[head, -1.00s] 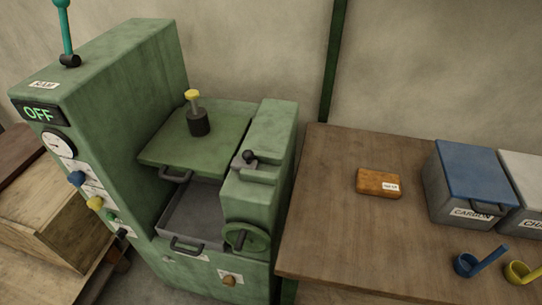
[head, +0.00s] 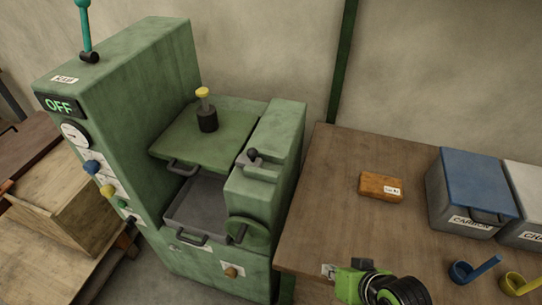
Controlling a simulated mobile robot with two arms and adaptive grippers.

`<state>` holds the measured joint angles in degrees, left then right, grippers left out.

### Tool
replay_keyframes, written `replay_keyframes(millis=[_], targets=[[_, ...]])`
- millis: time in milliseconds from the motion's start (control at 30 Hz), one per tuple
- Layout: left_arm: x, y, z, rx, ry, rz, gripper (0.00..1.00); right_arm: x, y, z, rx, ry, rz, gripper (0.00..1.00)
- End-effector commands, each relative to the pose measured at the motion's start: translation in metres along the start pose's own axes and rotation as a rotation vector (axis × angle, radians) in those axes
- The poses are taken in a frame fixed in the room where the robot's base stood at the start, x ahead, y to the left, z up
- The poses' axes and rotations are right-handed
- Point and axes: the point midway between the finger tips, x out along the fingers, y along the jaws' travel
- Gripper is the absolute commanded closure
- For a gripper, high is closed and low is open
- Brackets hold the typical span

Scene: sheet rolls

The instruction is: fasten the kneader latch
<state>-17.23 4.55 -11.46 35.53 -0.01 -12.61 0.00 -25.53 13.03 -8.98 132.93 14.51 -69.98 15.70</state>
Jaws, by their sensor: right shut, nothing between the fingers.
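The green kneader (head: 130,110) stands at the left, its display reading OFF. Its green lid (head: 215,142) lies flat over the back of the chamber, with a handle at its front edge and a yellow-topped dark post (head: 207,115) on it. The latch (head: 250,158), a grey piece with a dark knob, sits on top of the right-hand housing, beside the lid's right edge. I cannot tell whether it engages the lid. My right gripper (head: 336,271) is shut and empty over the table's front edge, well to the lower right of the latch. My left gripper is not in view.
A grey tray (head: 196,205) sits below the lid, beside a green handwheel (head: 246,230). The wooden table (head: 330,200) holds an orange block (head: 381,187), a blue-lidded carbon bin (head: 478,180), and blue (head: 462,271) and yellow (head: 516,283) scoops. A wooden crate (head: 65,205) is at left.

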Motion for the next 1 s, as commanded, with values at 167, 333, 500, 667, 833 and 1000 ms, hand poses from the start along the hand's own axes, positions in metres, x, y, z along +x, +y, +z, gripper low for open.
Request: replay_keyframes(millis=[167,333,500,667,833,1000], targets=[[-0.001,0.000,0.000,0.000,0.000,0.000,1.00,0.002,-0.041,-0.073,0.212,0.171,-0.228,1.00],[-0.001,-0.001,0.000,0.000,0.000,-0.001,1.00,-0.018,-0.072,-0.147,0.490,0.284,-0.497,1.00],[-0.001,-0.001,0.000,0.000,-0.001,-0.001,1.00,-0.042,-0.082,-0.197,0.706,0.327,-0.689,1.00],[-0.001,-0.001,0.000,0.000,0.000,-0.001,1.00,-0.052,-0.083,-0.217,0.799,0.338,-0.769,1.00],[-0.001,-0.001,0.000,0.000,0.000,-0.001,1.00,-0.054,-0.083,-0.220,0.815,0.339,-0.782,1.00],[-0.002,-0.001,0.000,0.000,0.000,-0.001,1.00,-0.054,-0.083,-0.220,0.813,0.339,-0.780,1.00]])
